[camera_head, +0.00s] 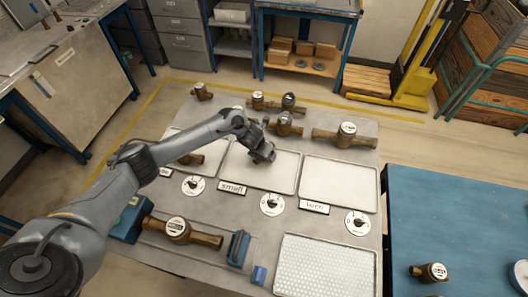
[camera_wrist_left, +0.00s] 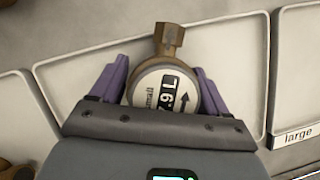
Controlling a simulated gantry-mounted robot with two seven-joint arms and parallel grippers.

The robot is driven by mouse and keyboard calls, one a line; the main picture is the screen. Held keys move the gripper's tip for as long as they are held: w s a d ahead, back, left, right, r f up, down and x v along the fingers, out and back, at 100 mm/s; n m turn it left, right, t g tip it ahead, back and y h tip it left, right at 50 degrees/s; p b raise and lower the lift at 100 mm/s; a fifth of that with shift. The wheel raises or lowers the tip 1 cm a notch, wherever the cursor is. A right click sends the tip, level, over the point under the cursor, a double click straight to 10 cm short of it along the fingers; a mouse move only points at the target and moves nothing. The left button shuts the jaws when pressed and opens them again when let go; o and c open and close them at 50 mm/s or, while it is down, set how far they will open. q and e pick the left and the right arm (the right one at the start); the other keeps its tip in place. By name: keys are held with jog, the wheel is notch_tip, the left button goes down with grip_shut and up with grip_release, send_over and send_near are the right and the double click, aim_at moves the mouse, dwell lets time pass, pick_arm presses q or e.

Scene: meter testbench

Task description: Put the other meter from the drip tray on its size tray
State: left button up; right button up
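My left gripper (camera_head: 262,153) is low over the middle tray (camera_head: 236,172), labelled "small". In the left wrist view its purple fingers (camera_wrist_left: 160,85) close on both sides of a brass meter (camera_wrist_left: 171,40) with a white dial reading "small" and 7.9 L. In the head view this meter is mostly hidden by the gripper; I cannot tell whether it touches the tray. The perforated drip tray (camera_head: 325,265) at the front right is empty. The tray labelled "large" (camera_head: 338,183) is empty. The left size tray (camera_head: 172,137), partly behind my arm, holds a brass meter (camera_head: 191,158).
A large brass meter (camera_head: 178,230) sits between blue clamps (camera_head: 238,248) at the front. Several meters stand along the back, including one behind the large tray (camera_head: 346,135). Round dials line the trays' front. A blue table (camera_head: 450,210) at right holds another meter (camera_head: 432,272).

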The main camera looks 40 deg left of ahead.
pick_arm(q)
jog(key=shift+o, duration=1)
jog(key=shift+r, duration=0.15)
jog(key=shift+r, duration=0.25)
jog(key=p+v, duration=0.1)
jog(key=v, duration=0.9)
jog(key=shift+r, duration=0.15)
jog(key=shift+s+r, duration=0.35)
jog(key=shift+r, duration=0.25)
